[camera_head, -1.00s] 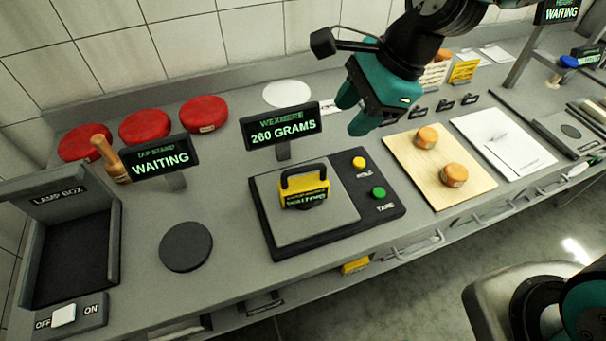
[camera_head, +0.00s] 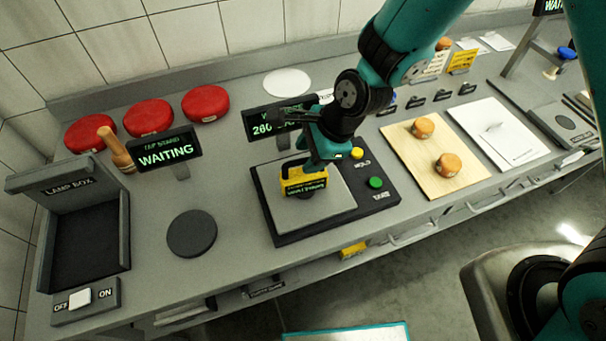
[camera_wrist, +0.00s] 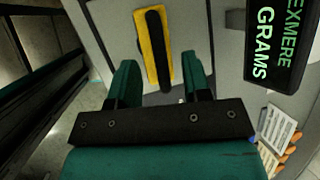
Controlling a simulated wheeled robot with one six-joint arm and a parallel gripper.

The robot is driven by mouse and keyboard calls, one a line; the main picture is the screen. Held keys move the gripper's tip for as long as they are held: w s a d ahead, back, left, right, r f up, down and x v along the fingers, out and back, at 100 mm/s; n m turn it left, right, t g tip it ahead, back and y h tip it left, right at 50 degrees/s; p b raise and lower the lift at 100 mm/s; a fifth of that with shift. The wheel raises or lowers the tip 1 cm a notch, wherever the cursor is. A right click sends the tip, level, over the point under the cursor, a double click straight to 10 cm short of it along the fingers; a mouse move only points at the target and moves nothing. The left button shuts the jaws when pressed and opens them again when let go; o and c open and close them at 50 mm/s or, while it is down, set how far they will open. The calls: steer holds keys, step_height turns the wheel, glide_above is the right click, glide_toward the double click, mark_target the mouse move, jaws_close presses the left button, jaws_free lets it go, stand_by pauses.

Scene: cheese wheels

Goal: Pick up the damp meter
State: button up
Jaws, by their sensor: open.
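The damp meter (camera_head: 305,185) is a yellow block with a black handle and a dark display strip. It sits upright on the grey plate of the scale (camera_head: 338,199). In the wrist view, the damp meter (camera_wrist: 155,48) shows from above, with its black handle running along its length.
The scale's display (camera_head: 268,121) stands just behind, partly covered by my arm. Yellow and green (camera_head: 376,182) buttons are on the scale's right. A wooden board (camera_head: 436,187) with small cheeses lies to the right. A dark round pad (camera_head: 192,233) lies left, with free counter around it.

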mark_target(303, 160)
steer(key=shift+p+x, duration=0.45)
steer(key=shift+x, duration=1.2)
steer(key=shift+a, duration=0.1)
jaws_close()
steer(key=shift+r, duration=0.15)
